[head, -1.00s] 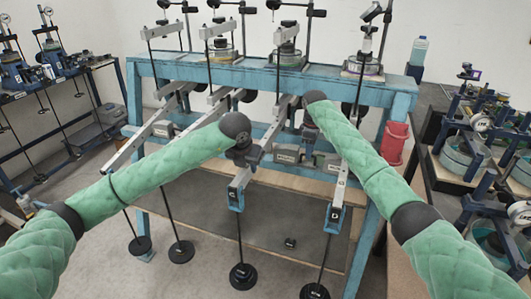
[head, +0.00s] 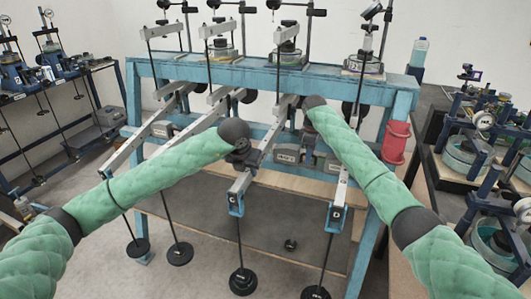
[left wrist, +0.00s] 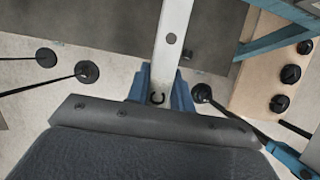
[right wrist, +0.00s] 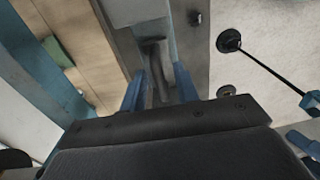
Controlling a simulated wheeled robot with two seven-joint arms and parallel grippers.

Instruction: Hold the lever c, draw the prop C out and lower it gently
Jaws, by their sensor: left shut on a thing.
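Lever c (head: 240,182) is a pale metal bar with a blue end piece marked C and a rod with a round black weight (head: 243,281) hanging below. My left gripper (head: 241,160) is shut across the bar; in the left wrist view its blue fingers (left wrist: 161,84) flank lever c (left wrist: 173,38), close to the C mark. My right gripper (head: 309,138) is by the frame, right of lever c, largely hidden by its own wrist. In the right wrist view its blue fingers (right wrist: 159,88) stand apart on either side of a grey T-shaped piece (right wrist: 155,62), apparently prop C, with gaps visible.
The blue frame (head: 270,78) carries other levers: lever D (head: 338,192) close on the right, two more on the left. Hanging weights (head: 180,253) stand low in front. A red bucket (head: 396,142) hangs at the right leg. Benches with apparatus flank both sides.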

